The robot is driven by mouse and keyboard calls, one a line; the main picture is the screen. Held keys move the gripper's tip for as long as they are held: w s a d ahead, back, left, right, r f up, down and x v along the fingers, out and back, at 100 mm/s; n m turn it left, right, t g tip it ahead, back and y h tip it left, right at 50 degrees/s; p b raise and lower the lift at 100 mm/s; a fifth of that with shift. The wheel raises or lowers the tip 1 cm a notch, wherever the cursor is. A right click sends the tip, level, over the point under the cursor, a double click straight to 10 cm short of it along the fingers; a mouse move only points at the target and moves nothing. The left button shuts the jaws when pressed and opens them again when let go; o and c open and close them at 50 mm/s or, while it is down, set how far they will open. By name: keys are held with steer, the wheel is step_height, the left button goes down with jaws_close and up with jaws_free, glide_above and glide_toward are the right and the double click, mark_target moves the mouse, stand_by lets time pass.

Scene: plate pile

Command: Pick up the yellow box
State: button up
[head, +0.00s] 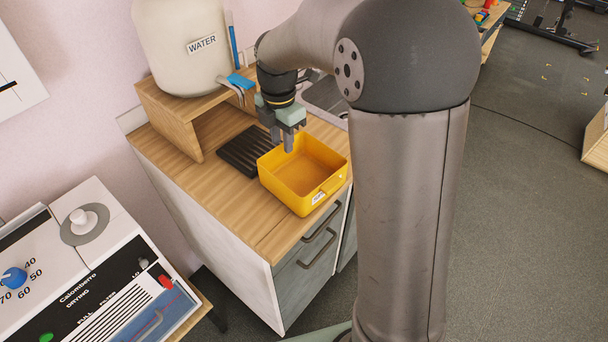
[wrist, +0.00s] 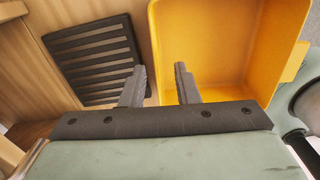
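The yellow box (head: 306,172) is an open, empty-looking bin with a small white label on its front, standing upright on the wooden counter. My gripper (head: 282,142) points down at the box's back-left rim. In the wrist view the two fingers of my gripper (wrist: 159,84) are spread apart. The left wall of the yellow box (wrist: 230,45) lies between them in the picture, with gaps on both sides. The right finger appears over the box's inside and the left finger over the black rack's side. I cannot tell how far the fingertips reach below the rim.
A black slatted rack (head: 246,151) lies left of the box; it also shows in the wrist view (wrist: 95,58). A wooden stand (head: 178,122) bears a water container (head: 185,50) behind. A sink (head: 326,98) is at the back right. The counter's front left (head: 262,222) is clear.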

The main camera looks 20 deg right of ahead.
steer(key=f, duration=0.5)
steer(key=shift+w+a+p, duration=0.15)
steer(key=shift+a+p, duration=0.1)
steer(key=shift+p, duration=0.05)
jaws_close()
steer(key=shift+r, duration=0.2)
